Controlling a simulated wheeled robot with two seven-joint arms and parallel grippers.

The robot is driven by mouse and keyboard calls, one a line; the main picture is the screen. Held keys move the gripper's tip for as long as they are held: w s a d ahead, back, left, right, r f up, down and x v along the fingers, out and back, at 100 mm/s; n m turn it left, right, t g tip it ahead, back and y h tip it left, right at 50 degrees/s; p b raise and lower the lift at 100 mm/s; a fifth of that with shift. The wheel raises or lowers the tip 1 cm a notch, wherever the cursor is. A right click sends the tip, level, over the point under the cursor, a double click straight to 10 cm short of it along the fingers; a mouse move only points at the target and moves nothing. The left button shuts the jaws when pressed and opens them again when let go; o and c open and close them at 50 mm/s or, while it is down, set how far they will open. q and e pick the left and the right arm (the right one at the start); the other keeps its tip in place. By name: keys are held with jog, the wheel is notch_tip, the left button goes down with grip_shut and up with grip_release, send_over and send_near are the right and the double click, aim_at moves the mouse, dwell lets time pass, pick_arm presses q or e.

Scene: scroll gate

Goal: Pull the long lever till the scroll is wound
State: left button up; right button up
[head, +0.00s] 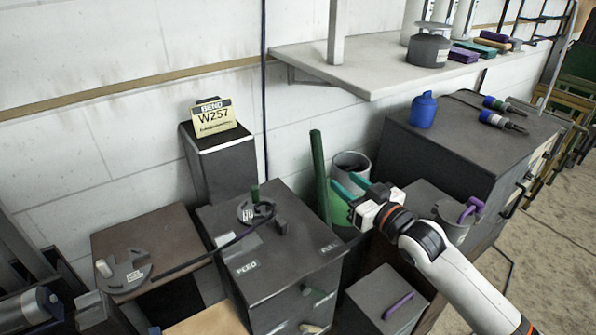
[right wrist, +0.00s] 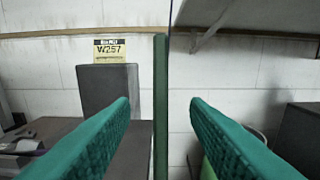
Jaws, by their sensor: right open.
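The long lever (head: 318,165) is a dark green upright bar at the back right of the dark bending bench (head: 285,262), near its PULL label. My right gripper (head: 345,184) is open and empty, just right of the lever in the head view. In the right wrist view the lever (right wrist: 160,75) stands upright ahead, in line with the gap between the two green fingers; no contact shows. A round former (head: 256,211) with a short green peg sits on the bench. A thin dark strip (head: 210,252) runs to it from the left. My left gripper is not in view.
A yellow W257 sign (head: 212,118) stands on a dark pillar behind the bench. A green and grey bin (head: 352,163) is behind my right gripper. A dark cabinet (head: 450,150) with a blue bottle (head: 423,112) stands right, and a shelf (head: 350,70) overhangs the back.

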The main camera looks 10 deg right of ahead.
aim_at(322, 163)
jog(key=p+x, duration=0.1)
jog(key=x, duration=1)
jog(key=shift+w+r, duration=0.1)
jog(key=shift+w, duration=0.2)
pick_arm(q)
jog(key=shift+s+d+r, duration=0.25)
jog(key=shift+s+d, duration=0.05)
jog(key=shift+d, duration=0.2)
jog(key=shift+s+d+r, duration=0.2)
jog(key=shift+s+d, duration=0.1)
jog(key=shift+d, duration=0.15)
pick_arm(e)
grip_shut()
